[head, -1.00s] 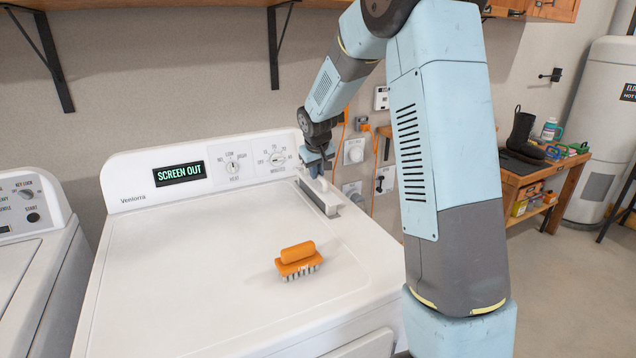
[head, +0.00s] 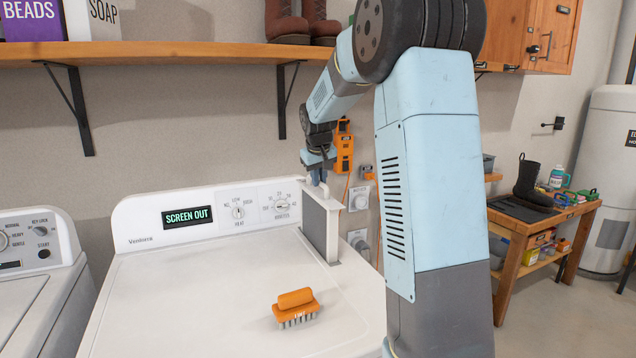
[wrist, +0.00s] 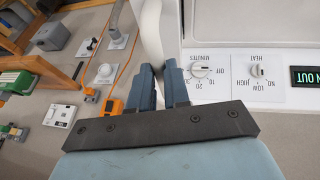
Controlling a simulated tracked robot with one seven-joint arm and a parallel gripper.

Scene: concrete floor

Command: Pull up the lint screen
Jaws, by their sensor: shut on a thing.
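The lint screen (head: 314,225) is a grey mesh panel in a white frame. It stands upright out of the slot at the right rear of the white dryer top (head: 200,290), with its lower end at the slot. My gripper (head: 318,178) is above it, shut on the white handle at its top. In the wrist view, my gripper (wrist: 163,75) has its blue-grey fingers on either side of the pale handle (wrist: 152,35). The dryer's display (head: 188,217) reads "SCREEN OUT".
An orange brush (head: 295,307) lies bristles down on the dryer top. A wooden shelf (head: 170,54) with boxes and boots runs above. A washer (head: 40,265) stands at left. A workbench (head: 540,225) is at right. The dryer top's left part is clear.

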